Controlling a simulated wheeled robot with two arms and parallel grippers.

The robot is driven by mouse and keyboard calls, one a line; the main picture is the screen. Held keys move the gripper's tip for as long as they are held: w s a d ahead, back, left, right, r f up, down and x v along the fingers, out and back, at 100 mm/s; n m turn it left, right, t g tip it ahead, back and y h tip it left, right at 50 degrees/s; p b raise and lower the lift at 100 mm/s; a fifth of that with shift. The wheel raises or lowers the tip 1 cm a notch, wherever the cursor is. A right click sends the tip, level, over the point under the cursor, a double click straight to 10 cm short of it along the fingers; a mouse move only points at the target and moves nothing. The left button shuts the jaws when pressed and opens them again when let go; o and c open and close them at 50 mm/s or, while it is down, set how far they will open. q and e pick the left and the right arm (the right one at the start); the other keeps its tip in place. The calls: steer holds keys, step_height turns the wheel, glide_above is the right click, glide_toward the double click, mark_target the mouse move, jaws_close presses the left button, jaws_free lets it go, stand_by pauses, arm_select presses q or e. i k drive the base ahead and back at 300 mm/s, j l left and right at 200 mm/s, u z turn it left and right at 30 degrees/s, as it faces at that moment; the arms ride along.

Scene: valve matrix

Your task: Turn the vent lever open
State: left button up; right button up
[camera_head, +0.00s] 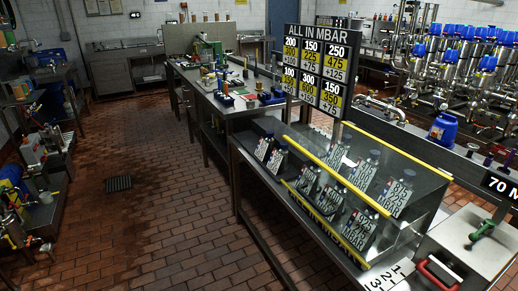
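Neither of my grippers shows in the head view. At the lower right, a pale metal box (470,258) stands by the end of the bench. A green lever-like handle (484,230) sits on its top. A red handle (436,273) is at the box's near left side. I cannot tell which of these, if either, is the vent lever, and no label naming it is readable. Nothing is touching the green handle or the red handle.
A glass-fronted case (350,180) with yellow edges holds several number plates. A sign reading "ALL IN MBAR" (318,70) stands behind it. Steel valves and pipes with blue caps (460,60) fill the upper right. The brick floor (160,215) at left is mostly clear.

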mark_target(488, 223)
steer(key=z, duration=1.45)
